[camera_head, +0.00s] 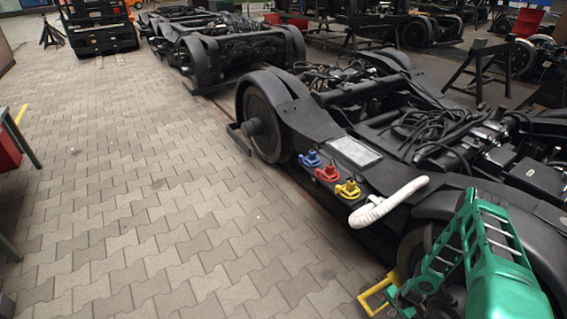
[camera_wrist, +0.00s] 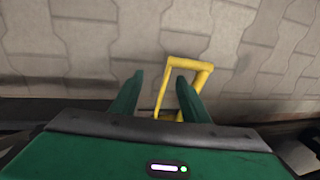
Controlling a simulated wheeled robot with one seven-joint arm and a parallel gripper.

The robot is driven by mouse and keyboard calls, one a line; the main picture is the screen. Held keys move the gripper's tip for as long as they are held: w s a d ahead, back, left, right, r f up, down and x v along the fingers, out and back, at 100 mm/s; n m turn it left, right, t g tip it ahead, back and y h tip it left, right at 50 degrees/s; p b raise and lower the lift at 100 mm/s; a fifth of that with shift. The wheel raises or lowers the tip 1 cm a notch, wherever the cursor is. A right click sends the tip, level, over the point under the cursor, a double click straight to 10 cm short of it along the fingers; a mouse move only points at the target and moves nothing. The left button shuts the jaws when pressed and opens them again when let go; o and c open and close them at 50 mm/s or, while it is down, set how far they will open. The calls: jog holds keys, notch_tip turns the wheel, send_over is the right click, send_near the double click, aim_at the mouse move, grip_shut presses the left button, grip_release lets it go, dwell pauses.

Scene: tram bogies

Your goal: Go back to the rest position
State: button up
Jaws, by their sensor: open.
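My gripper (camera_wrist: 160,80) is open, with two dark green fingers pointing down over the paving in the wrist view. A yellow rectangular frame (camera_wrist: 208,68) shows at the fingers, mostly beyond the right one; one bar runs down between the fingers. I cannot tell whether they touch. The yellow frame also shows in the head view (camera_head: 374,296) at the bottom edge, beside the near wheel of the bogie. My green arm (camera_head: 492,262) fills the lower right corner there and hides part of the bogie.
A black bogie (camera_head: 300,125) stands close on the right, with blue (camera_head: 311,159), red (camera_head: 327,173) and yellow (camera_head: 348,189) connectors and a white hose (camera_head: 388,203). Another bogie (camera_head: 240,50) stands behind. A forklift (camera_head: 98,25) is at the back left. The paved floor (camera_head: 140,190) is clear.

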jog(key=w+d+r+n, duration=0.1)
jog(key=w+d+r, duration=0.15)
jog(key=r, duration=0.45)
jog(key=w+d+r, duration=0.2)
jog(key=d+r, duration=0.1)
jog(key=r, duration=0.3)
jog(key=d+r+n+g+h, duration=0.1)
jog(key=d+r, duration=0.1)
jog(key=r, duration=1.5)
jog(key=d+r+n+g+h, duration=0.1)
jog(key=d+r+n, duration=0.1)
jog(key=r, duration=1.5)
jog(key=s+a+r, duration=0.2)
jog(key=s+r, duration=0.4)
jog(key=r, duration=0.4)
jog(key=s+a+r, duration=0.3)
jog(key=s+r, duration=0.4)
jog(key=r, duration=0.3)
jog(key=s+a+r, duration=0.3)
jog(key=s+r, duration=0.1)
jog(key=s, duration=0.4)
jog(key=s+a+r+n+y, duration=0.1)
jog(key=s+a+r, duration=0.2)
jog(key=s, duration=0.6)
jog(key=shift+a+r, duration=0.35)
jog(key=shift+a, duration=0.45)
